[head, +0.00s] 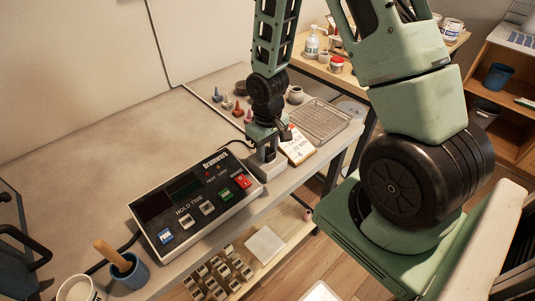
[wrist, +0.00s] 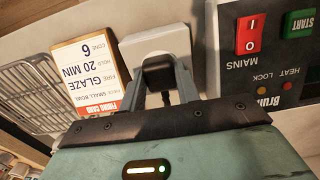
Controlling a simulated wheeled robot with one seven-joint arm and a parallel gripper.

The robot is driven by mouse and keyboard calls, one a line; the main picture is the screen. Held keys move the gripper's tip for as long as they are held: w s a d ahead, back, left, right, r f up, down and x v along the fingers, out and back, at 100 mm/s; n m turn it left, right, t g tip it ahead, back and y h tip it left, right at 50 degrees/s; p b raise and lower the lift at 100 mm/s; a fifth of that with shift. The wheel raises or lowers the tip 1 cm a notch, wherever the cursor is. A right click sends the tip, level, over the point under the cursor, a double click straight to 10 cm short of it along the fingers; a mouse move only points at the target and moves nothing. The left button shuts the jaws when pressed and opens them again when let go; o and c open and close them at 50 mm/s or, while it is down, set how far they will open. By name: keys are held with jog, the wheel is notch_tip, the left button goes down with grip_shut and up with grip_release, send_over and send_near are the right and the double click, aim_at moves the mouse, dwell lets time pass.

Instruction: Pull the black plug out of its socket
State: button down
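The black plug (wrist: 158,72) sits at the white socket box (wrist: 155,41) in the wrist view. My gripper (wrist: 160,88) reaches to it, with one finger on each side of the plug. The fingers are very close to its sides, but I cannot tell whether they press on it. In the head view my gripper (head: 264,146) points down over the socket box (head: 266,169) near the table's front edge. There the gripper hides the plug.
The controller box (head: 194,206) with red and green switches stands left of the socket. A firing card (head: 298,147) and a wire rack (head: 320,121) lie to the right. Small coloured cones (head: 238,110) stand behind. The table's back left is clear.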

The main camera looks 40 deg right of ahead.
aim_at(268, 151)
jog(key=shift+r+p, duration=2.7)
jog(key=shift+r, duration=0.35)
